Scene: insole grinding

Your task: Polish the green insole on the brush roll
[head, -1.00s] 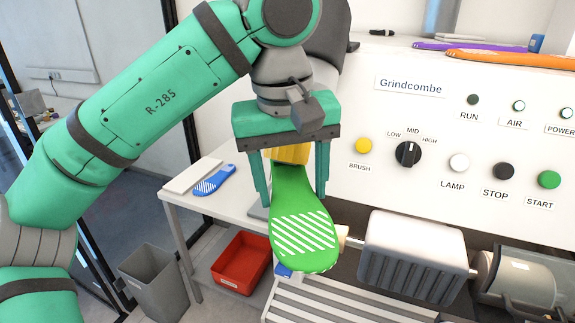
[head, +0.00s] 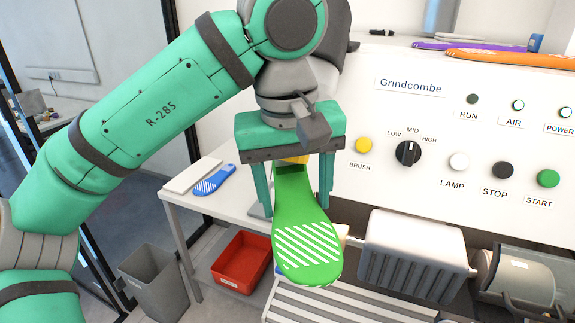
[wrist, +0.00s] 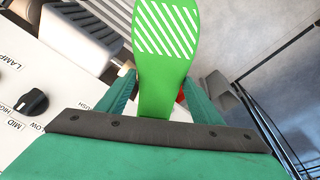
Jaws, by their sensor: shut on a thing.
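The green insole (head: 303,225), with a white striped patch on its wide end, hangs from my gripper (head: 296,205) in the head view. My gripper is shut on its narrow end, and the wide end points down and toward the camera. In the wrist view the insole (wrist: 165,60) stands out between the fingers of my gripper (wrist: 160,85).
The machine panel (head: 425,110) carries several buttons and a speed knob (head: 408,153). A grey drum (head: 518,280) sits right of the roll. A white side table (head: 200,190) holds a blue insole (head: 214,181). A red bin (head: 242,262) and a grey bin (head: 160,283) stand below.

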